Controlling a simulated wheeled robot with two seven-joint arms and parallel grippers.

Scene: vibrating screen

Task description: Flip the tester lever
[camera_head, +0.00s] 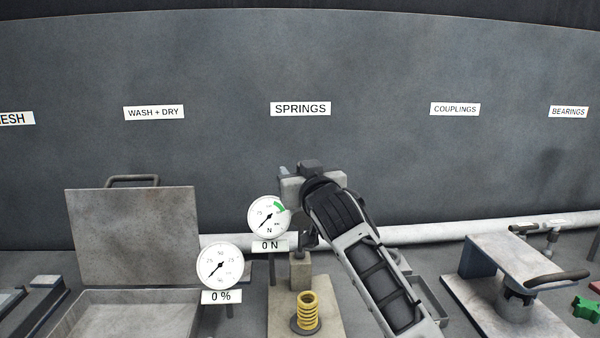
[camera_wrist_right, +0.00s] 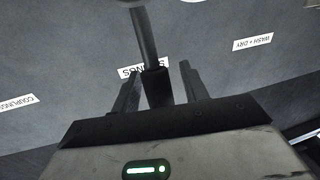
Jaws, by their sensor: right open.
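The spring tester (camera_head: 299,270) stands below the SPRINGS sign, with a yellow spring (camera_head: 307,312) upright on its base and a dial gauge (camera_head: 266,217) reading 0 N. My right gripper (camera_head: 298,169) is raised at the tester's top, and my forearm hides much of the tester. In the right wrist view the dark tester lever (camera_wrist_right: 144,35) runs from the top edge to between the two spread fingers (camera_wrist_right: 158,75). The gripper is open around its end; contact cannot be told. My left gripper is not in view.
At left are an open-lidded box (camera_head: 131,235) and a second gauge (camera_head: 220,265) reading 0 %. At right stands a grey fixture (camera_head: 525,262) with a dark handle, near a green part (camera_head: 586,307). A pale pipe (camera_head: 450,233) runs along the back wall.

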